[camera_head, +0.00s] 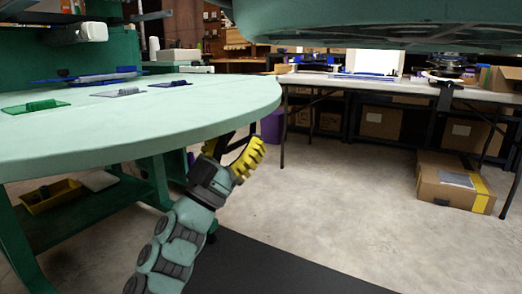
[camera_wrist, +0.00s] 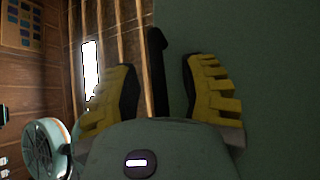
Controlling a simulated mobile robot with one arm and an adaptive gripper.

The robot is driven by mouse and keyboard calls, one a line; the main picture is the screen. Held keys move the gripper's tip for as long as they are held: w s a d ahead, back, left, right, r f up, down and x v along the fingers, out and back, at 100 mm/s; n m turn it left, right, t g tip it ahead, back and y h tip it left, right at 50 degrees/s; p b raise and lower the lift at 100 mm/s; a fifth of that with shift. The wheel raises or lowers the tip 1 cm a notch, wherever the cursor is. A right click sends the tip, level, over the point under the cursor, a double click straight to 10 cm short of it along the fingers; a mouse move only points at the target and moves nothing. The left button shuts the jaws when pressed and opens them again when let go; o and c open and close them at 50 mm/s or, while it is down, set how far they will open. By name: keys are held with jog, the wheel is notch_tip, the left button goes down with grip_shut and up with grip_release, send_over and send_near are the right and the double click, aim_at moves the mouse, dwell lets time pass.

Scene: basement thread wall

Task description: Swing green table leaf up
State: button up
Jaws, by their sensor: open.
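The light green table leaf (camera_head: 150,120) has a rounded edge and lies about level on the left in the head view. My gripper (camera_head: 245,157), with yellow ridged fingers, is beside and just below the leaf's right edge. The wrist view shows my gripper (camera_wrist: 160,85) open, its two yellow fingers spread apart. A dark upright bar (camera_wrist: 157,65) shows between the fingers; I cannot tell whether it touches them. A flat dark green surface (camera_wrist: 270,60) fills the right of the wrist view, close to the right finger; it looks like the leaf's underside.
Green (camera_head: 45,105), grey (camera_head: 120,92) and blue (camera_head: 170,85) small items lie on the leaf. A dark green frame (camera_head: 155,180) and yellow tray (camera_head: 50,195) are below. A white-topped table (camera_head: 420,90) and cardboard box (camera_head: 455,180) stand right. The concrete floor (camera_head: 330,205) between is clear.

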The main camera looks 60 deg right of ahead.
grip_shut()
dwell(0.4)
jog(key=shift+s+r+p, duration=0.15)
jog(key=shift+r+p, duration=0.1)
jog(key=shift+p, duration=0.3)
